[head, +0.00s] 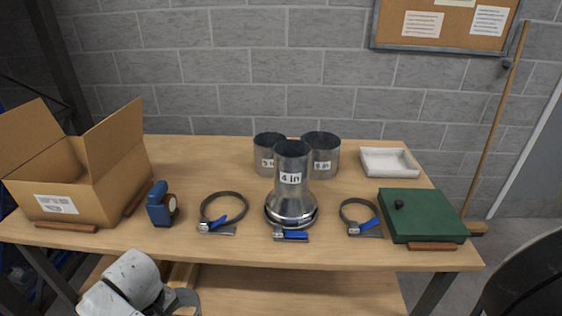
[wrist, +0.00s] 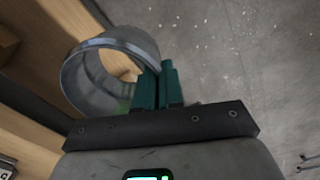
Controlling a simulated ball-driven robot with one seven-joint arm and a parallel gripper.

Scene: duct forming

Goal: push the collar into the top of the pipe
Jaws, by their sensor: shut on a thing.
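A shiny metal collar (wrist: 102,75), a short open ring, is in the wrist view. My gripper (wrist: 160,88) has green fingers shut on its wall, at the ring's right side. In the head view a grey curved piece (head: 186,300) shows low in front of the table, beside my white arm; it looks like the collar, partly cut off by the frame edge. The pipe (head: 292,165), labelled "4 in", stands upright on a wider flared base at the middle of the table. Its open top is clear, and the collar is well apart from it.
Two wider metal cylinders, left (head: 267,150) and right (head: 322,150), stand behind the pipe. Band clamps with blue handles (head: 222,222) lie along the front. An open carton (head: 80,170), blue tool (head: 160,204), white tray (head: 390,162) and green case (head: 424,216) are on the table (head: 190,160).

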